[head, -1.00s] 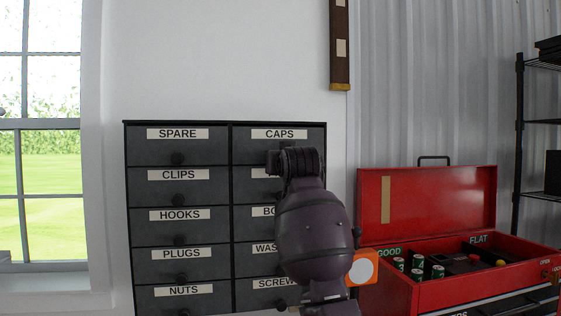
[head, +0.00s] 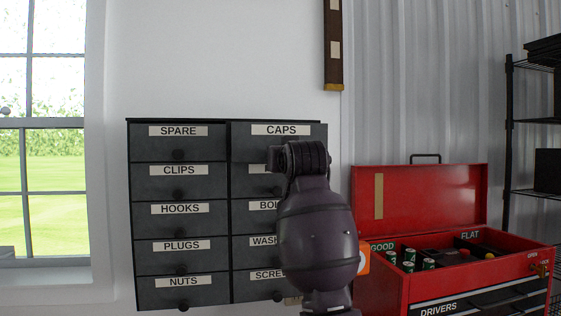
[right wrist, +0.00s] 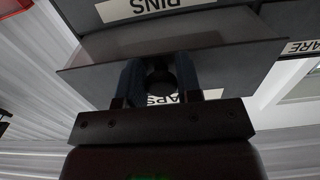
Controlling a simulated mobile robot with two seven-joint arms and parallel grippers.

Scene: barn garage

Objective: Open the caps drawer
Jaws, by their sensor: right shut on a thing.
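The caps drawer (head: 252,144) is at the top right of a dark cabinet of labelled drawers. Its front stands a little out from the cabinet, so it is partly open. My right gripper (head: 280,157) is in front of it, and the wrist hides the lower right of the front and the knob. In the right wrist view, which is upside down, the two fingers of my right gripper (right wrist: 160,73) are shut on the round dark knob (right wrist: 160,88), with part of the CAPS label behind. My left gripper is not in view.
The cabinet's other drawers, such as the spare drawer (head: 150,147), look shut. An open red toolbox (head: 420,190) with batteries stands to the right, near my arm. A black wire shelf (head: 509,150) is at the far right, a window (head: 45,150) at the left.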

